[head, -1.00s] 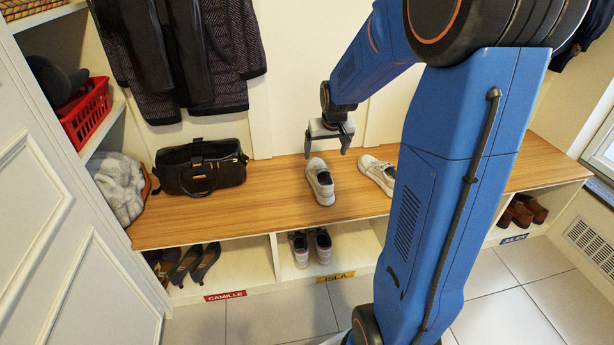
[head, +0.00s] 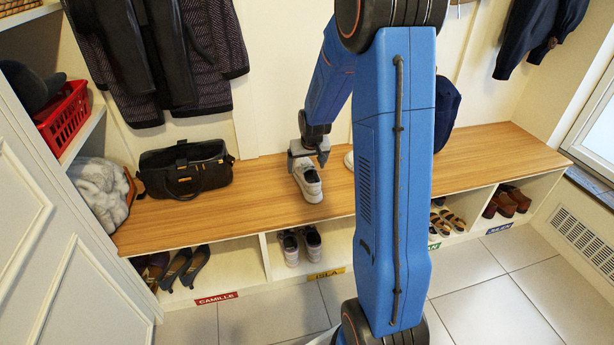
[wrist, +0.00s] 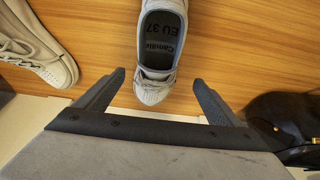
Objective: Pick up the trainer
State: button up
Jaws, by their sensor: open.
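A light grey trainer (head: 308,183) sits on the wooden bench top, left of my blue arm. My gripper (head: 309,158) is open just above its far end. In the wrist view the trainer (wrist: 153,88) lies between and beyond the spread fingers of my gripper (wrist: 159,80), with a gap on each side. Its dark insole reads "Camille" and "EU 37". I cannot tell how far the fingertips are above the bench. A second pale trainer (wrist: 38,45) lies at the left of the wrist view; in the head view my arm mostly hides it.
A black handbag (head: 184,170) stands on the bench (head: 255,195) to the left. Labelled cubbies below hold shoes, including grey trainers (head: 300,243) above the ISLA label (head: 326,274). A dark blue bag (head: 446,112) is partly behind my arm. The bench's right part is clear.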

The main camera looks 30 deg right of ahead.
jog(key=shift+d+x, duration=0.2)
jog(key=shift+x, duration=1.3)
jog(key=shift+d+x, duration=0.2)
jog(key=shift+x, duration=1.35)
jog(key=shift+s+r, duration=0.1)
jog(key=shift+c, duration=0.3)
jog(key=c, duration=1.4)
jog(key=shift+r, duration=0.15)
